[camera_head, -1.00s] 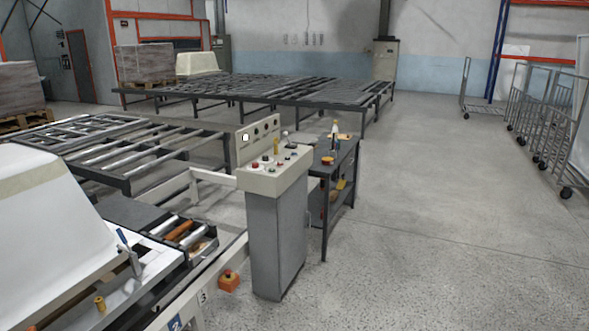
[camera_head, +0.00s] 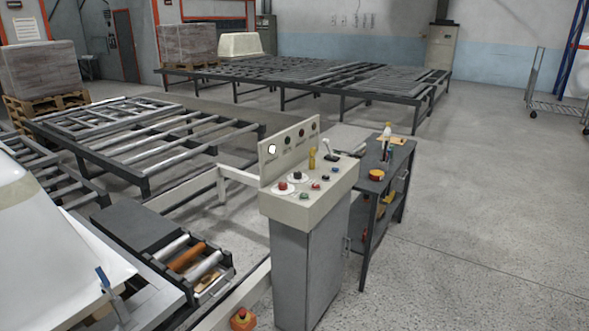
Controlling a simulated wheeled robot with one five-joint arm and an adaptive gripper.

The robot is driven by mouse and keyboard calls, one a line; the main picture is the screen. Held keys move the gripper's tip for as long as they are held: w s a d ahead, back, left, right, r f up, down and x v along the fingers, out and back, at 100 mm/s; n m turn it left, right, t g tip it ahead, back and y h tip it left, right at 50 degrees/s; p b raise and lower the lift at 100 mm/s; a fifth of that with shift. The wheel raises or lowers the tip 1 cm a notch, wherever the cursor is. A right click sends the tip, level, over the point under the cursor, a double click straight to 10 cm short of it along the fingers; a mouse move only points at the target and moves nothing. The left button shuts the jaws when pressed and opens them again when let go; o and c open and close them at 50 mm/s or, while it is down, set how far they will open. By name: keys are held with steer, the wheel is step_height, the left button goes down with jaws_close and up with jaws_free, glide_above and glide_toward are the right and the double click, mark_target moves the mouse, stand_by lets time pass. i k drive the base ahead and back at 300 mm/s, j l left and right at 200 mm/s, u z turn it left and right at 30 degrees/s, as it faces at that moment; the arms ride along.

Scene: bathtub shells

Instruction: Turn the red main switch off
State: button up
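A grey control console (camera_head: 303,262) with a cream top stands right of the middle. The upright back panel (camera_head: 289,150) carries a white light and several dark knobs. A yellow part and a lever with a pale knob stand on the top. My gripper is not in view.
A dark work table (camera_head: 398,160) with tools stands right behind the console. Roller conveyors (camera_head: 150,140) and a white tub shell (camera_head: 25,235) fill the left. The floor (camera_head: 490,220) on the right is open.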

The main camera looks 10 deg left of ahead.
mark_target(282, 185)
steer(key=i, duration=1.9)
steer(key=i+u, duration=0.2)
steer(key=i, duration=0.3)
steer(key=i+l+u, duration=0.25)
steer(key=i, duration=0.25)
steer(key=u, duration=4.65)
